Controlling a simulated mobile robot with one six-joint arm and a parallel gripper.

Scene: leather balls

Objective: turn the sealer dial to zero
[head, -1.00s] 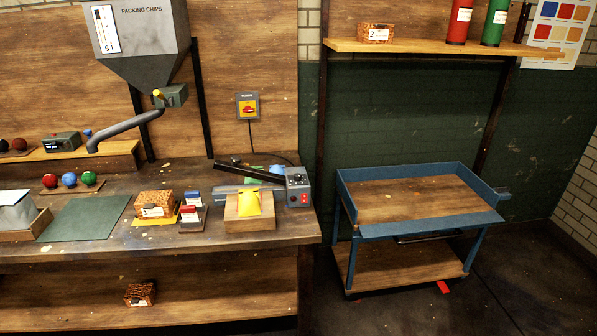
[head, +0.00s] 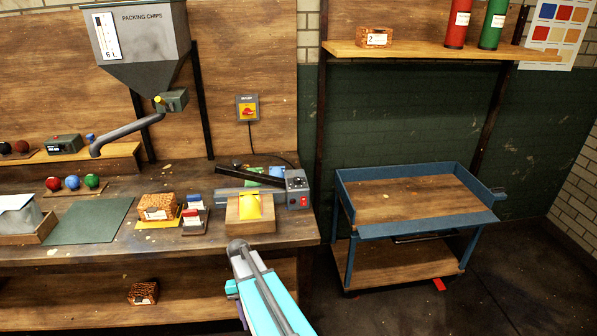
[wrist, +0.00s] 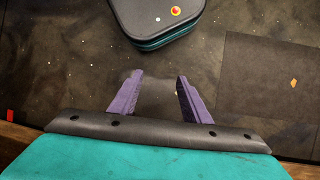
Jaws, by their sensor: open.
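The sealer (head: 258,185) stands on the workbench, its black arm lying across the back. Its grey control box (head: 297,190) is at the right end, with a dark dial (head: 297,182) above a red switch (head: 304,201). The dial's setting is too small to read. In the head view my arm reaches up from the bottom edge, in front of the bench and below the sealer; the jaws do not show clearly there. In the wrist view my gripper (wrist: 159,92) is open and empty, its two purple fingers apart over the dark floor. The sealer is outside the wrist view.
A wooden block with a yellow piece (head: 250,207) stands in front of the sealer. A blue cart (head: 415,195) stands right of the bench, with open floor between.

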